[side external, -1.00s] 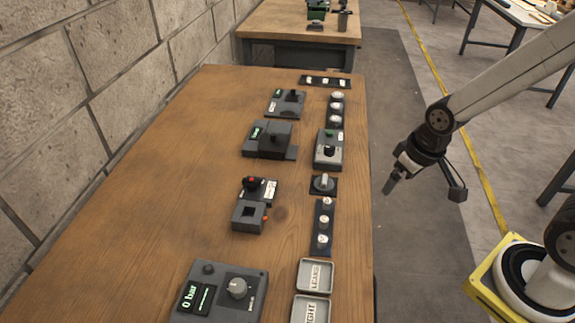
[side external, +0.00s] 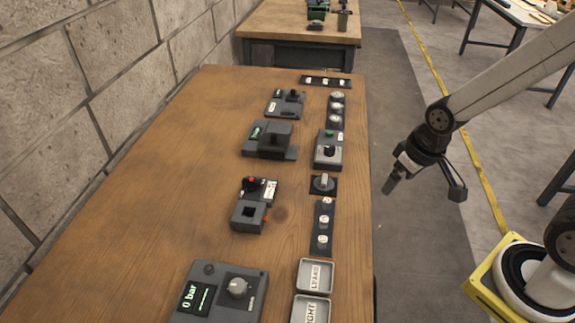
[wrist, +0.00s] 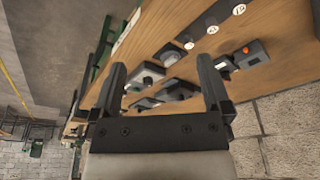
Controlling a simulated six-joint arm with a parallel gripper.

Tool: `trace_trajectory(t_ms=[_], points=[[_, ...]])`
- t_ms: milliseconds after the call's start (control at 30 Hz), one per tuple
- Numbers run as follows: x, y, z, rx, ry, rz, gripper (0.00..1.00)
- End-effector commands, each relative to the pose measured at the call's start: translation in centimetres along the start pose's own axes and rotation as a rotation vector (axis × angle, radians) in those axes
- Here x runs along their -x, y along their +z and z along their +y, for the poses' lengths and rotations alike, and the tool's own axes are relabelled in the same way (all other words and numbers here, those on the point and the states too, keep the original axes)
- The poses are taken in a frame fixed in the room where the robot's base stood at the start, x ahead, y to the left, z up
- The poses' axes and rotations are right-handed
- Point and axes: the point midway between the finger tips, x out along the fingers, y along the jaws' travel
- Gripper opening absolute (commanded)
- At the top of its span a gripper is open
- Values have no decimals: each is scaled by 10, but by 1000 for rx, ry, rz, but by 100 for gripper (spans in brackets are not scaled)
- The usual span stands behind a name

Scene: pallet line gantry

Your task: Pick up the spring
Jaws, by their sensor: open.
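I cannot make out a spring in either view; it may be too small or hidden among the devices. My gripper (wrist: 160,70) is open and empty, with its two dark fingers spread apart in the wrist view. In the side external view my gripper (side external: 392,185) hangs in the air to the right of the wooden bench (side external: 140,200), beyond its right edge and clear of everything on it.
On the bench are a gauge box reading 0 bar (side external: 222,297), a block with a square opening (side external: 248,214), a dark boxy unit (side external: 273,140), a knob unit (side external: 329,150) and two labelled trays (side external: 315,262). A block wall (side external: 60,110) stands left. The bench's left half is clear.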

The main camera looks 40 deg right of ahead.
Motion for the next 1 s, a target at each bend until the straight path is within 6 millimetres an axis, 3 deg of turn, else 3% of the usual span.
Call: trace_trajectory(t_ms=[133,233,667,1000], points=[[0,0,0,0,0,0,98],[0,0,0,0,0,0,74],[-1,-3,-1,-26,-1,-4,74],[-16,-32,-8,-316,3,-50,74]])
